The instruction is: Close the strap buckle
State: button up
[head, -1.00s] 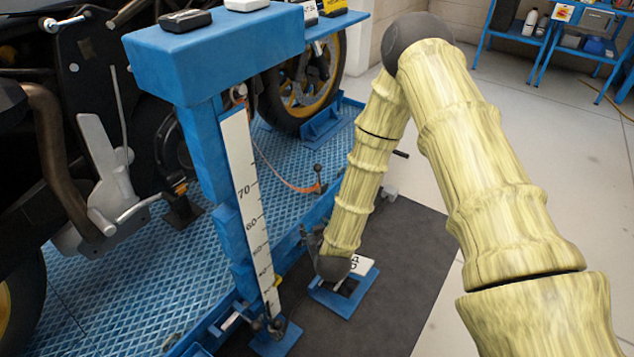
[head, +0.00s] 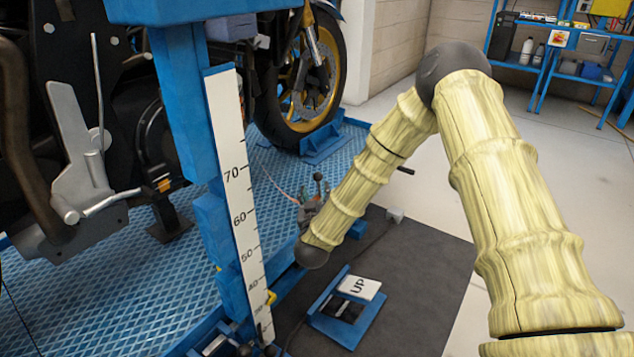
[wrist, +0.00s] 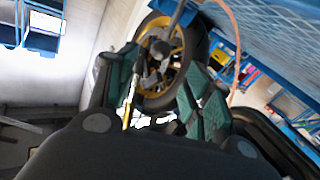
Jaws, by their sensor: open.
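A small lever with a dark round knob (head: 318,177), seemingly part of the strap buckle, stands upright at the lift's edge. The rest of the buckle is mostly hidden behind my gripper (head: 309,207). In the wrist view my gripper (wrist: 160,68) is open, its teal-padded fingers apart. A grey lever-like rod (wrist: 176,18) shows between and beyond the fingertips. I cannot tell whether anything touches it.
A blue post with a white height scale (head: 239,190) stands in front at left. A blue pedal frame marked UP (head: 361,287) lies on the dark mat (head: 425,270). The motorcycle's yellow-rimmed wheel (head: 328,85) is behind.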

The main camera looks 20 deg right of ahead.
aim_at(318, 179)
jog(key=b+x, duration=0.3)
jog(key=x, duration=0.5)
jog(key=shift+w+d+f+b, duration=0.15)
jog(key=shift+w+f+b, duration=0.1)
jog(key=shift+b, duration=0.1)
jog(key=shift+w+d+r, duration=0.15)
jog(key=shift+w+r, duration=0.05)
jog(key=shift+w, duration=0.5)
grip_shut()
